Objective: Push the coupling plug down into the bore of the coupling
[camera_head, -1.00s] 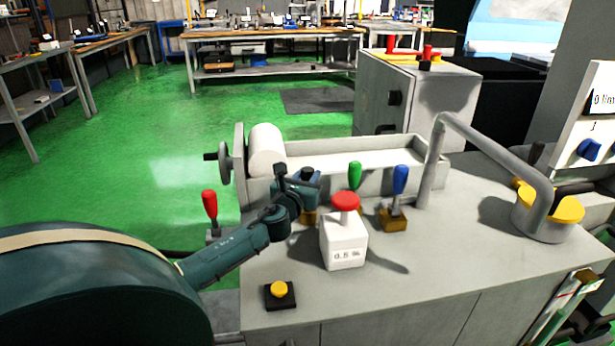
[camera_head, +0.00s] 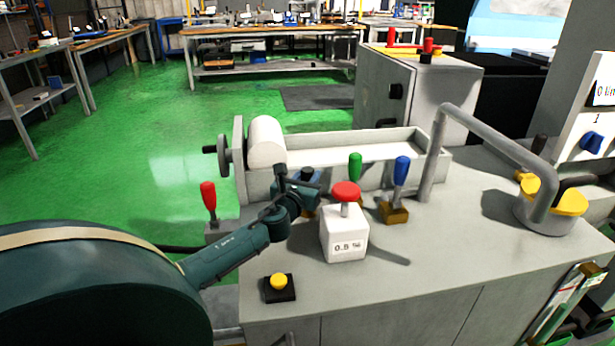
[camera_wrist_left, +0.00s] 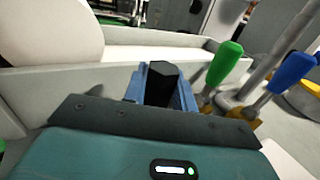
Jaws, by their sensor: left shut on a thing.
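My left gripper (camera_head: 300,186) reaches over the grey machine top from the left, below the white drum. In the left wrist view the gripper (camera_wrist_left: 160,92) is shut on a black faceted piece (camera_wrist_left: 162,74), flanked by blue parts. This piece appears to be the coupling plug, but its lower end is hidden. I cannot make out the coupling's bore; the gripper and the held piece cover the spot beneath. I cannot tell whether the plug is in the bore. My right gripper is not in view.
A white block with a red knob (camera_head: 345,240) stands close right of the gripper. Green (camera_head: 355,166) and blue (camera_head: 401,171) levers stand behind it. A bent grey pipe (camera_head: 495,145) is farther right.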

